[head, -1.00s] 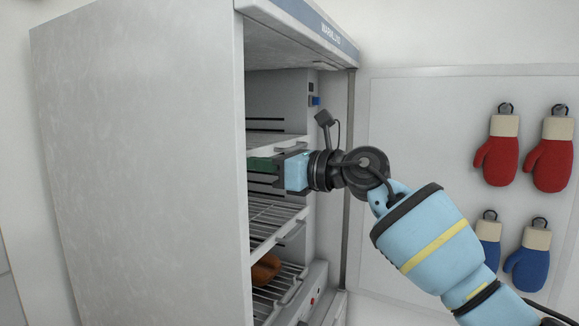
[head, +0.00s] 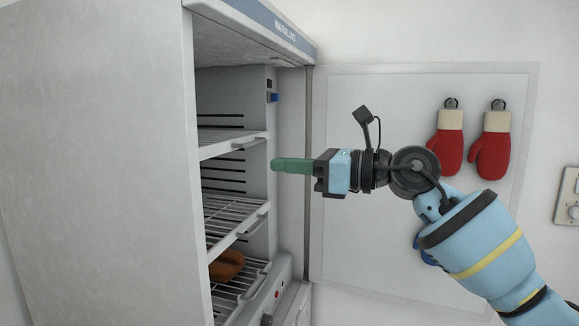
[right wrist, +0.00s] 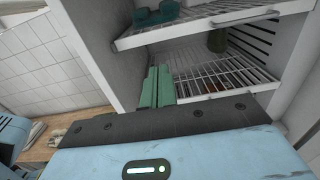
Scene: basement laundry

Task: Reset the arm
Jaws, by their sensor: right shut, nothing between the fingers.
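My right arm comes in from the lower right in the head view. My right gripper (head: 292,166) has green fingers that are shut with nothing between them. It points left at the open front of a white cabinet (head: 110,160), level with the space between the upper and middle racks. The green fingers (right wrist: 157,88) also show in the right wrist view, side by side in front of the racks.
The cabinet has an upper rack (head: 228,145), a middle rack (head: 232,218) and a lower rack (head: 238,290). A brown item (head: 226,265) lies on the lower rack. Red mitts (head: 450,145) hang on the right wall panel. A teal item (right wrist: 155,14) sits on the upper rack.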

